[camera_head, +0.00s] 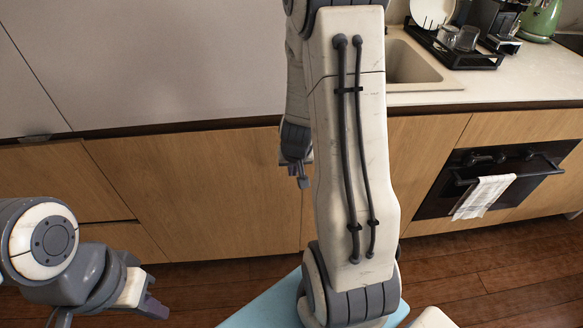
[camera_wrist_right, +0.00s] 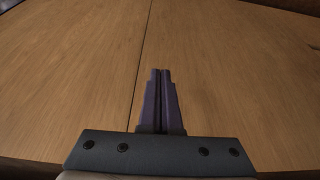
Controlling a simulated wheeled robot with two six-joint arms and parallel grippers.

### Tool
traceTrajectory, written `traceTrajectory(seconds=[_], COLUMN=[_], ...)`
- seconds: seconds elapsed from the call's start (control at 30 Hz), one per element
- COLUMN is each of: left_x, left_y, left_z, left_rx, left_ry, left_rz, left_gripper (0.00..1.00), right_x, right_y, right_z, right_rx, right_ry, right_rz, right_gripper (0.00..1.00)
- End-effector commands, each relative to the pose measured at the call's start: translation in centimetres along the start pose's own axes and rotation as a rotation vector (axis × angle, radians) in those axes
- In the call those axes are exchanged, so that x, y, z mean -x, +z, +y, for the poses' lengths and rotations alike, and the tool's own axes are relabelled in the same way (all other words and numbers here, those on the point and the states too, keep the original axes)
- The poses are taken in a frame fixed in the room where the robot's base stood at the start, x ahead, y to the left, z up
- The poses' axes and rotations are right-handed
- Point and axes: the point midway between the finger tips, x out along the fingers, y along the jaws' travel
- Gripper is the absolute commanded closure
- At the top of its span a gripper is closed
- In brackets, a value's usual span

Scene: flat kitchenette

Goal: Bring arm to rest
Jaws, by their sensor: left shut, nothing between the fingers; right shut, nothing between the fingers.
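My left gripper (camera_head: 152,306) is at the lower left of the head view, low in front of the wooden cabinets, shut and empty. My right arm stands upright through the middle of the head view. Its gripper (camera_head: 301,178) hangs pointing down beside the arm's left edge, in front of the cabinet doors. The right wrist view shows the right gripper's two dark fingers (camera_wrist_right: 161,76) together with nothing between them. They point at wooden cabinet fronts (camera_wrist_right: 215,65) with a vertical seam between them.
A counter (camera_head: 490,87) with a sink (camera_head: 408,66) runs behind my right arm. A dish rack (camera_head: 455,55) and a green kettle (camera_head: 541,20) stand on it. An oven (camera_head: 435,203) with a striped towel (camera_head: 482,196) is at the right. Wooden floor (camera_head: 480,275) is open in front.

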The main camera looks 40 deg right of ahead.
Motion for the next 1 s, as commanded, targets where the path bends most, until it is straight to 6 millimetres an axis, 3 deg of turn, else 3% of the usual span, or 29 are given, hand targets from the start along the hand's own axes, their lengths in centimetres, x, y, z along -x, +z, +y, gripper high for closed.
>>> traceTrajectory(seconds=[0.1, 0.37, 0.47, 0.53, 0.67, 0.8, 0.9, 1.0], left_x=[0.9, 0.9, 1.3, 1.9, 3.6, 5.7, 7.1, 8.3], left_y=[0.0, 0.0, 0.0, -0.1, -0.2, -0.3, -0.4, -0.4], left_z=[0.1, 0.1, 0.1, 0.1, 0.3, 0.4, 0.5, 0.6], left_rx=[0.000, 0.000, 0.000, 0.000, 0.000, 0.000, 0.000, 0.000], left_ry=[0.000, 0.000, 0.000, 0.000, 0.000, 0.000, 0.000, 0.000], left_rz=[-0.001, -0.001, -0.001, -0.001, -0.001, -0.001, -0.001, -0.001], left_gripper=[1.00, 1.00, 1.00, 1.00, 1.00, 1.00, 1.00, 1.00], right_x=[1.2, 1.4, 2.3, 3.9, 9.1, 16.7, 22.1, 26.8], right_y=[0.0, 0.0, 0.0, 0.2, 2.1, 7.0, 11.4, 15.3], right_z=[-0.1, -0.2, -1.5, -3.8, -10.3, -16.6, -18.8, -19.0], right_rx=[0.001, 0.005, 0.032, 0.082, 0.252, 0.498, 0.684, 0.855], right_ry=[0.000, -0.002, -0.023, -0.060, -0.169, -0.281, -0.329, -0.347], right_rz=[0.000, 0.000, -0.004, -0.014, -0.061, -0.144, -0.208, -0.260], right_gripper=[1.00, 1.00, 1.00, 1.00, 1.00, 1.00, 1.00, 1.00])
